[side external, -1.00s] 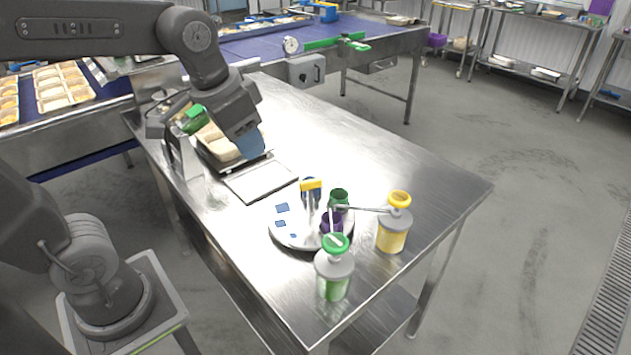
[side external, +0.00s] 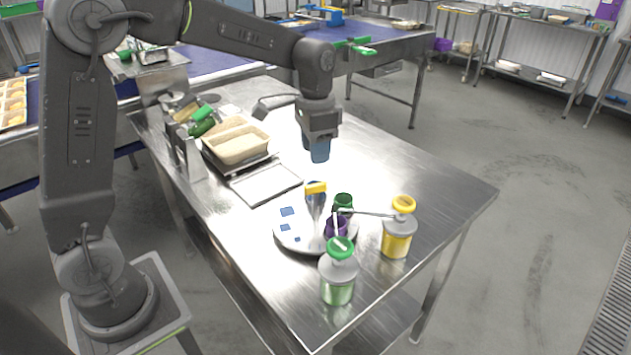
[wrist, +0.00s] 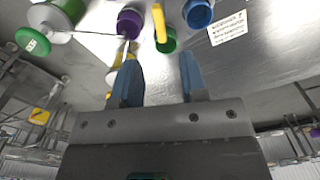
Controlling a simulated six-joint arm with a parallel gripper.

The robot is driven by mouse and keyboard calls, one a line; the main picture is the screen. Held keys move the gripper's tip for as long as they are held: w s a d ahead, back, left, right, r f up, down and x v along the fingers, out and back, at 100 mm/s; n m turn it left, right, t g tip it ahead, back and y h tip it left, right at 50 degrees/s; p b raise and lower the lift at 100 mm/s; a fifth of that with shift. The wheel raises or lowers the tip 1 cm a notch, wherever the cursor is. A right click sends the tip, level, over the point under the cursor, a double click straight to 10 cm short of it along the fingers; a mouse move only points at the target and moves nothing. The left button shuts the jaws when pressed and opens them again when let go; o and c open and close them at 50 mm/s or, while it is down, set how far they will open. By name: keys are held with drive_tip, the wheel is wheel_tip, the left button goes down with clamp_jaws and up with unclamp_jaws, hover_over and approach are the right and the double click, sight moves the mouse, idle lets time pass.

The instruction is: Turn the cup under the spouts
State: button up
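A round grey turntable (side external: 292,240) with several blue squares stands near the table's front end. On it are a purple cup (side external: 337,226), a green cup (side external: 344,202) and a blue cup (side external: 313,204), partly hidden by a yellow-topped handle (side external: 315,187). A yellow-topped pump bottle (side external: 397,238) and a green-topped pump bottle (side external: 338,279) stand beside it, their spouts reaching in near the purple cup. My gripper (side external: 319,158) is above and behind the turntable, with its blue fingers apart and empty. The wrist view shows the purple (wrist: 130,22), green (wrist: 166,42) and blue (wrist: 198,14) cups beyond the fingertips.
A tray of rice (side external: 240,147) and a flat scale-like plate (side external: 266,184) lie at the left, next to upright metal holders (side external: 190,160). A white label (wrist: 228,27) lies near the blue cup. The table's right side is clear.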

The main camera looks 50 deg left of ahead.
sight(315, 184)
wheel_tip(315, 184, down, 9)
drive_tip(key=shift+r, duration=0.2)
drive_tip(key=shift+c, duration=0.4)
clamp_jaws()
